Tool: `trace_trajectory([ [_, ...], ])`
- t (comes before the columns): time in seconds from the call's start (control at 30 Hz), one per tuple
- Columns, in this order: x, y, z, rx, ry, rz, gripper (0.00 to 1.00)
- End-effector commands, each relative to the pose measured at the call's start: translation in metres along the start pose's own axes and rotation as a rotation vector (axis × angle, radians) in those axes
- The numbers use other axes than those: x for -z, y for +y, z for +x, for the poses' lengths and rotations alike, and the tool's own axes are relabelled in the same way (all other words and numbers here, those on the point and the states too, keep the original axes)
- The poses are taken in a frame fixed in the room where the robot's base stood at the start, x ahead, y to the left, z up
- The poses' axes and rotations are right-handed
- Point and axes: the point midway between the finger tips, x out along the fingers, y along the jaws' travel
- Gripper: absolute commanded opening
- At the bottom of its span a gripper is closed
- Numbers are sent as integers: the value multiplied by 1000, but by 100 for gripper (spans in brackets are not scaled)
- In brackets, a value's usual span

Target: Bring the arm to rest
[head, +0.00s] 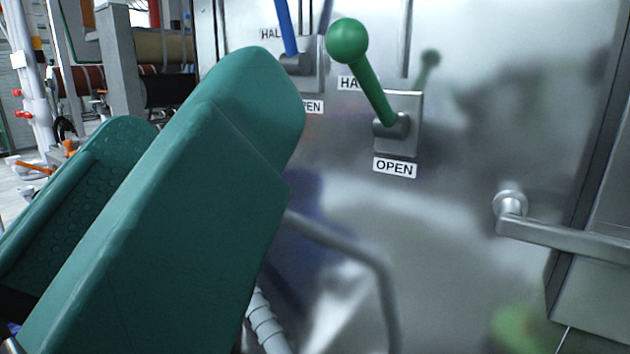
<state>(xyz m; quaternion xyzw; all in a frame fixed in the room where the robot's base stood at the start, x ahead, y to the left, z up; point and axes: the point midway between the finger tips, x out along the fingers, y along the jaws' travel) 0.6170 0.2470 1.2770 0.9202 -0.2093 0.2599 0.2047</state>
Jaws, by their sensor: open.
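My gripper (205,125) fills the left half of the head view, with two thick teal fingers spread apart. It is open, and no object shows between the fingers. A lever with a green ball knob (347,41) is mounted on the steel panel (470,160) to the right of the fingers. The green lever leans up and to the left above a label reading OPEN (395,168). The nearer finger is apart from the knob in the picture.
A blue lever (286,28) stands behind the nearer finger, its lower plate partly hidden. A metal handle bar (565,238) sticks out at the right. A grey curved tube (350,258) runs below. Rollers and posts (120,60) stand in the left background.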

Motion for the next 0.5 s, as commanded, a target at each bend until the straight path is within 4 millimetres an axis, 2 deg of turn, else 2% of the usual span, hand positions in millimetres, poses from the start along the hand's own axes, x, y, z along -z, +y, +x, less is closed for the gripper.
trace_trajectory([
  [0.33, -46, -15, 17, 59, -85, -43, 70],
  [0.5, -87, -23, 29, 106, -164, -79, 70],
])
